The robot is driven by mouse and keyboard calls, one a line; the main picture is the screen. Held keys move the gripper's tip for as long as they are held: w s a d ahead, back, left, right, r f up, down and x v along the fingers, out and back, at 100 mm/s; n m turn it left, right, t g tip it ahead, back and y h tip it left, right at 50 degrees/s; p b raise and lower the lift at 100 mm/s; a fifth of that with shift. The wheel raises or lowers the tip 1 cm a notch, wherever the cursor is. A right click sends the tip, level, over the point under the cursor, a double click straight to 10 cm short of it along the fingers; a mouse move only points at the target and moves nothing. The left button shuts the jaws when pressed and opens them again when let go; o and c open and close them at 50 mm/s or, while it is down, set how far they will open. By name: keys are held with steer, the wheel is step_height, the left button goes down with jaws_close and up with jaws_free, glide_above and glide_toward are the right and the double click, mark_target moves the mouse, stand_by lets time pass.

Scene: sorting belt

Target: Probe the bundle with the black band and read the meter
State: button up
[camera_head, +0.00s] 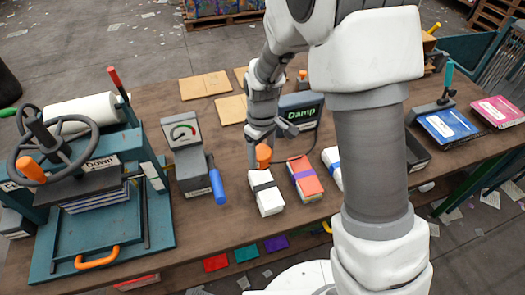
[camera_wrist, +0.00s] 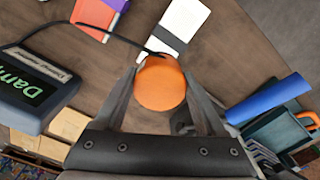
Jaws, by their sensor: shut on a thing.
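A white bundle with a black band (camera_head: 266,195) lies on the table; in the wrist view the bundle (camera_wrist: 186,22) is just beyond my fingertips. My gripper (camera_head: 262,150) is shut on the orange handle of the probe (camera_head: 263,157), above the far end of that bundle. The wrist view shows the handle (camera_wrist: 160,84) between both fingers. The probe's tip is hidden, so I cannot tell whether it touches the bundle. A black cable runs from the probe to the meter (camera_head: 302,110), whose screen reads "Damp" in green; the meter also shows in the wrist view (camera_wrist: 35,88).
An orange-red bundle with a purple band (camera_head: 305,180) and a white one with a blue band (camera_head: 333,165) lie to the right. A gauge box (camera_head: 184,132) and a blue-handled tool (camera_head: 216,185) stand left. A teal press (camera_head: 90,225) fills the left end.

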steer(key=shift+f+b, duration=2)
steer(key=shift+f, duration=1.05)
steer(key=shift+f+b, duration=0.3)
steer(key=shift+f, duration=0.1)
steer(key=shift+r+p, duration=2.85)
steer(key=shift+r, duration=1.25)
steer(key=shift+d+f, duration=0.1)
steer(key=shift+d, duration=0.05)
